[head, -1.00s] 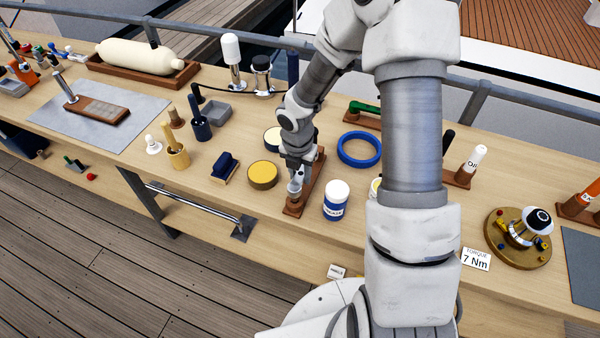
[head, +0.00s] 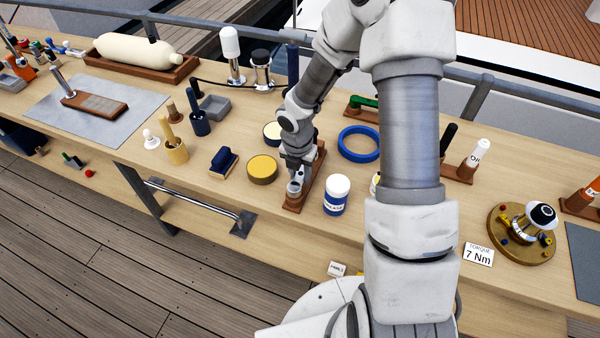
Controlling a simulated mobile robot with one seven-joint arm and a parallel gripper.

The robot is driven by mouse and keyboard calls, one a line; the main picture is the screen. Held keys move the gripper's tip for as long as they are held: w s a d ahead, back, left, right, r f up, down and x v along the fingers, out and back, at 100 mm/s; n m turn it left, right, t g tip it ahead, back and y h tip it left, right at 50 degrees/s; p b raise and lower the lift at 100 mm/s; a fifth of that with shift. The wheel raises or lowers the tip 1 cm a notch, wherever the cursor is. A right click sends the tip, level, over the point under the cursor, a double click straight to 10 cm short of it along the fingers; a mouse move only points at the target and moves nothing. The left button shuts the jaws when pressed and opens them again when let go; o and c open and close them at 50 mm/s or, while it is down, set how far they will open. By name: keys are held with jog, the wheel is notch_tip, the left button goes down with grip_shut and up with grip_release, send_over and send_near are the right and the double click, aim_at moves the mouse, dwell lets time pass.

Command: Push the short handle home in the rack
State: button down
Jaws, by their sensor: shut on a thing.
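A narrow brown wooden rack (head: 318,172) lies on the bench in the middle of the head view, running from front to back. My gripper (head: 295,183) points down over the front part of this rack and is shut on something. My gripper and wrist cover most of what it holds, so I cannot make out the short handle clearly or tell how deep it sits. A small grey metal piece shows at the fingertips, close above the wood.
A white jar with a blue label (head: 337,195) stands close right of the rack. A yellow-lidded tin (head: 262,169) is close left, with a blue brush (head: 223,161) beyond it. A blue ring (head: 359,144) lies behind right. My own arm hides part of the bench.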

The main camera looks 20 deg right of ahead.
jog(key=shift+f, duration=0.15)
jog(key=shift+c, duration=2.2)
grip_release()
notch_tip(320, 180, up, 17)
jog(key=s+a+p, duration=0.1)
jog(key=p, duration=0.2)
jog(key=shift+s, duration=0.25)
jog(key=shift+r, duration=0.2)
